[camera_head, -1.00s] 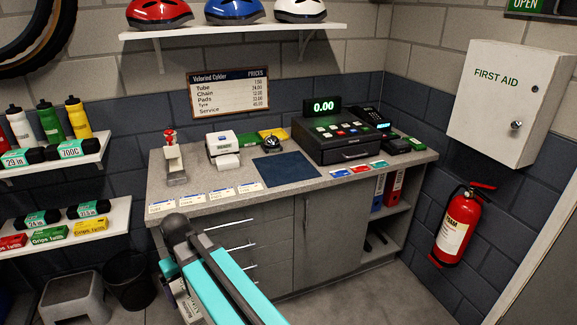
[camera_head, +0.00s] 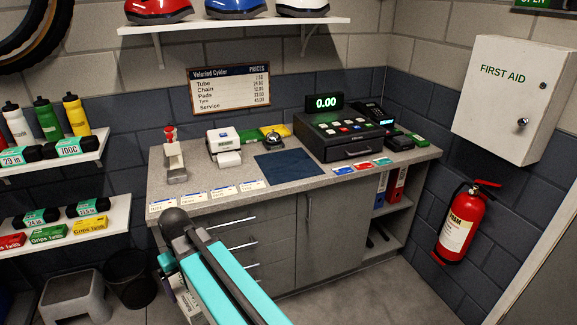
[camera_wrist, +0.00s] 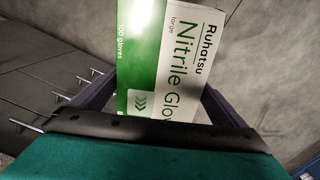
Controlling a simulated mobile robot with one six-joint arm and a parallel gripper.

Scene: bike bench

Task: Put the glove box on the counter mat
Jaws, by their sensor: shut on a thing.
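The glove box (camera_wrist: 165,60) is green and white, labelled "Ruhatsu Nitrile Gloves large". It sits between the two fingers of my gripper (camera_wrist: 160,105) in the wrist view, and the fingers are shut on it. In the head view my arm reaches toward the counter's drawer front, and the box is mostly hidden behind it, low at the left. The counter mat (camera_head: 289,168) is a dark blue rectangle lying flat and bare on the grey counter top. The held box is below and left of the mat in the head view.
On the counter (camera_head: 240,190), a cash register (camera_head: 345,135) stands right of the mat. Price cards (camera_head: 193,197) and colored cards (camera_head: 362,166) line the front edge.

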